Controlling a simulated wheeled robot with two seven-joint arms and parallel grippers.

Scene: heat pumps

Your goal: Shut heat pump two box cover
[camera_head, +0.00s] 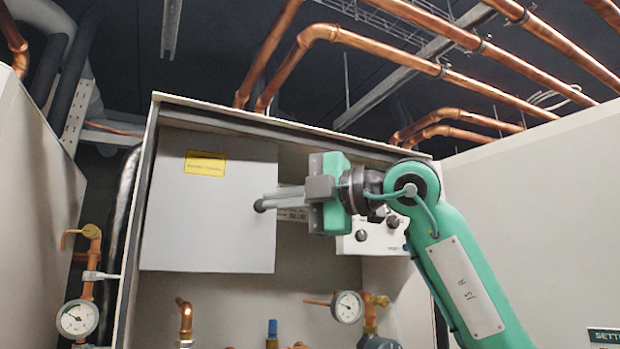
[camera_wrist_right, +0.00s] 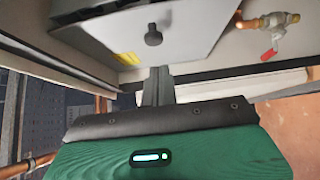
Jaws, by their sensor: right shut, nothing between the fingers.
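The heat pump's box cover is a light grey panel (camera_head: 206,225) with a yellow label, at the upper left inside the open cabinet. It also shows in the wrist view (camera_wrist_right: 190,30). A dark round knob (camera_wrist_right: 153,36) sits on it, near its right edge in the head view. My right gripper (camera_head: 282,199) is shut and empty, its fingers pointing left at the knob. In the wrist view the fingers (camera_wrist_right: 156,78) end just short of the knob; whether they touch the cover is unclear. I cannot tell if the cover sits flush. My left gripper is not in view.
The cabinet frame (camera_head: 290,126) surrounds the cover. A white control unit with knobs (camera_head: 372,240) is behind my right gripper. Gauges (camera_head: 347,306) and copper fittings (camera_head: 186,318) stand below. Copper pipes (camera_head: 400,75) run overhead. Large grey panels flank both sides.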

